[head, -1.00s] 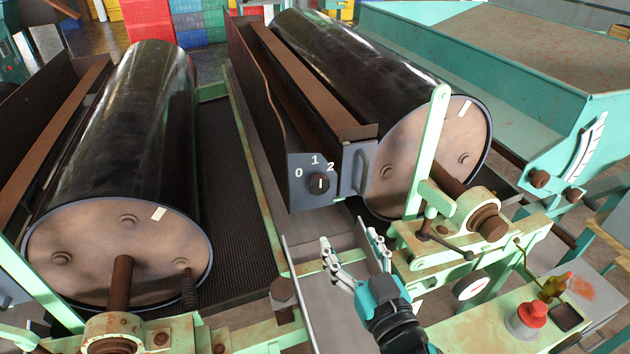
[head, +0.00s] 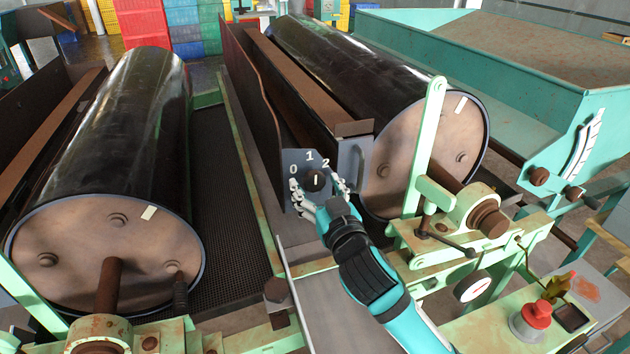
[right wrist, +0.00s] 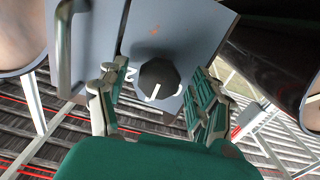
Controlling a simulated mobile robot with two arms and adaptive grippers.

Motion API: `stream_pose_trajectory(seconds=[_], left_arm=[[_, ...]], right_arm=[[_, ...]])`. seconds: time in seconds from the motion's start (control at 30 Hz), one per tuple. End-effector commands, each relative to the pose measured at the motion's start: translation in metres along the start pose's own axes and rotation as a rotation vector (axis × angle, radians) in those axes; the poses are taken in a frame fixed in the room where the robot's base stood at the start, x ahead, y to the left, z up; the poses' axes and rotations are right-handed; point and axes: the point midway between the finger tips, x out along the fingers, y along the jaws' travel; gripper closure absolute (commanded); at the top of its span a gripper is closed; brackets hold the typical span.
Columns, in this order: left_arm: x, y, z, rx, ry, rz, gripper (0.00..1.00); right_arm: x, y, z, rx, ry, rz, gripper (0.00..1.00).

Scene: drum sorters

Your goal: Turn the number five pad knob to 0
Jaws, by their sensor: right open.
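The pad knob (head: 316,181) is a dark knob with a white pointer line on a grey plate (head: 292,160) marked 0, 1 and 2. Its line points up toward the 1 in the head view. My right gripper (head: 320,190) is open, with its fingers on either side of the knob. In the right wrist view the knob (right wrist: 157,80) sits between the two spread fingers (right wrist: 155,100), with visible gaps on both sides. My left gripper is not in view.
A large black drum (head: 340,60) stands behind and right of the plate, and another drum (head: 110,150) stands at left. A green upright bar (head: 427,140) and a lever (head: 455,248) are right of my arm. A red button (head: 537,314) is at lower right.

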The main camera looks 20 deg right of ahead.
Motion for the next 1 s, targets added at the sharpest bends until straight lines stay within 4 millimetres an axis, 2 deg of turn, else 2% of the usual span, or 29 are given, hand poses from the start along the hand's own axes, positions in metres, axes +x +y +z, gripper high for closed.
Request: stream_pose_trajectory(seconds=[0.13, 0.43, 0.87, 1.0], left_arm=[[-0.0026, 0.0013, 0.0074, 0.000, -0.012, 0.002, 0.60], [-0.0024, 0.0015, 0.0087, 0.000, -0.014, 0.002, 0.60], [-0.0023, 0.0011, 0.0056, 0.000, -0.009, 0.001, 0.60], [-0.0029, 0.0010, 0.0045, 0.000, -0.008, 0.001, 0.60]], right_arm=[[0.0109, 0.0000, -0.0005, 0.001, 0.000, 0.000, 0.34], [0.0130, -0.0001, 0.0003, 0.001, 0.000, 0.000, 0.34], [0.0127, 0.0001, 0.0003, 0.001, 0.000, 0.000, 0.89], [0.0127, 0.0002, 0.0001, -0.003, 0.000, 0.001, 0.90]])
